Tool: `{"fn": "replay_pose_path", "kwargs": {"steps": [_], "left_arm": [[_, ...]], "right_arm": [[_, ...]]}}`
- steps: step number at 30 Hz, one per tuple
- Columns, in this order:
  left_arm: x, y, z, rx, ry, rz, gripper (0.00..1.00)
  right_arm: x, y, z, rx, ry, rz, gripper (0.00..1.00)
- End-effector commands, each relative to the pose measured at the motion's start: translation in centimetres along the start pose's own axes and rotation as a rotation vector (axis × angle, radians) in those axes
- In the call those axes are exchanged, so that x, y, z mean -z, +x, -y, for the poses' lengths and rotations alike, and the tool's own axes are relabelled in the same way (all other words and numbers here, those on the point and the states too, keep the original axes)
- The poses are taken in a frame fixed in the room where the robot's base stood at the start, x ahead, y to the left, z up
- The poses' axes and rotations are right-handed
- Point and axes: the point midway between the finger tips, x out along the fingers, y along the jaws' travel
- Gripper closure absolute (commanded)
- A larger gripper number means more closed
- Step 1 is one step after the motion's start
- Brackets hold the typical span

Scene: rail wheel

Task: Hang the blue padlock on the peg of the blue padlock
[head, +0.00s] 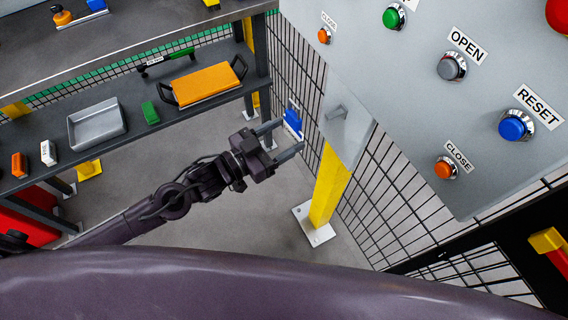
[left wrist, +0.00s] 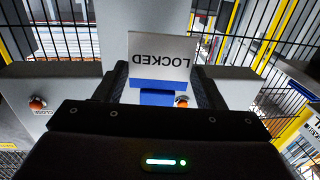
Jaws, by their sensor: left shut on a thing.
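The blue padlock (head: 292,122) is held between the fingertips of my left gripper (head: 287,138), which is shut on it, above the floor. In the left wrist view the padlock's blue body (left wrist: 158,86) sits between the two dark fingers of the gripper (left wrist: 161,92). A white tag (left wrist: 160,52) reading LOCKED appears upside down above it. The padlock is apart from the peg in the head view. My right gripper is not in view.
A grey panel with buttons (head: 452,66) fills the upper right. A yellow post (head: 329,187) and black mesh fence (head: 400,200) stand below it. Shelves (head: 90,165) at left hold a metal tray (head: 97,143) and an orange case (head: 205,82). Grey floor is open between.

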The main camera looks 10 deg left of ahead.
Motion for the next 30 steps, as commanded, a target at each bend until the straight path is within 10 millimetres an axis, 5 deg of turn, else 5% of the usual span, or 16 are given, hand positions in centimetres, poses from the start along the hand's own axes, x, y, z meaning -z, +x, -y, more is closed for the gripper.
{"fn": "replay_pose_path", "kwargs": {"steps": [1,6,23,30], "left_arm": [[-2.1,-0.1,-0.2,-0.038,0.003,0.001,0.55],[-4.0,-0.5,-1.0,-0.112,0.002,-0.003,0.55],[-4.3,2.0,-1.4,-0.118,0.001,-0.005,0.55],[-4.4,3.0,-1.5,-0.118,0.001,-0.005,0.55]], "right_arm": [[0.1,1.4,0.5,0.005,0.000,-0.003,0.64],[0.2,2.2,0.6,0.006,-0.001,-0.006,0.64],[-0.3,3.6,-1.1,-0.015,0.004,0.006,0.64],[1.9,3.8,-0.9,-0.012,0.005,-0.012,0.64]]}}
